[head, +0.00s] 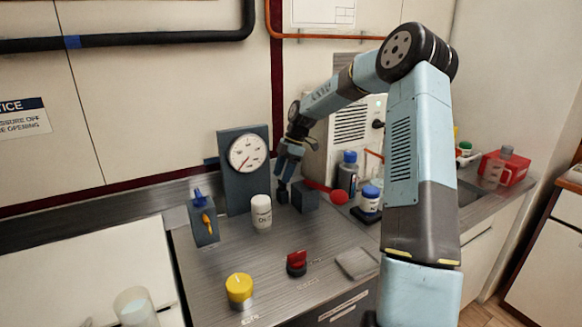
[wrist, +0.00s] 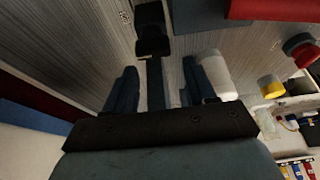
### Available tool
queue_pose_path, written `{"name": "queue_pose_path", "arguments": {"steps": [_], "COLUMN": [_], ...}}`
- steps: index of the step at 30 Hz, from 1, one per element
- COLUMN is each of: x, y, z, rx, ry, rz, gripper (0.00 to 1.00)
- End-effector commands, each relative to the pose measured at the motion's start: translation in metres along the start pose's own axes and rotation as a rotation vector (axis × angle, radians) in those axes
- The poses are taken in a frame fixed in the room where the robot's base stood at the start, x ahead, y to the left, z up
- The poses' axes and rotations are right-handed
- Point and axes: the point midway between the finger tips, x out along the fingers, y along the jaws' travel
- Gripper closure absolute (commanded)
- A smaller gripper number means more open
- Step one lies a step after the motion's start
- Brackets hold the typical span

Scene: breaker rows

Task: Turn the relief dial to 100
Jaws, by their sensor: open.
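A yellow round knob (head: 239,287) sits on a metal base at the bench front, and a red knob (head: 297,261) sits to its right. Both have labels too small to read, so I cannot tell which is the relief dial. The red knob (wrist: 300,47) and yellow knob (wrist: 270,87) show at the right of the wrist view. A round white gauge (head: 248,153) with a red needle stands on a dark panel. My gripper (head: 285,180) is open and points down behind the knobs, away from both. In the wrist view a dark bar ending in a black block (wrist: 152,32) shows between my fingers (wrist: 160,88).
A white bottle (head: 261,213) stands between my gripper and the knobs, close beside my fingers in the wrist view. A box with an orange lever (head: 205,222) is left. A dark block (head: 305,197) and red handle (head: 338,197) are right. A grey pad (head: 357,263) lies at the front.

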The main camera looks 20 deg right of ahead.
Motion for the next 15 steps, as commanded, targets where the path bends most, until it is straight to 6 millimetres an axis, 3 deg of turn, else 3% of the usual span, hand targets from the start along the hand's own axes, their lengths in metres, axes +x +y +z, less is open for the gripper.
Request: {"name": "queue_pose_path", "arguments": {"steps": [15], "x": [-0.055], "y": [-0.059], "z": [-0.037], "rx": [0.002], "ry": [-0.002], "rz": [0.002], "gripper": [0.45]}}
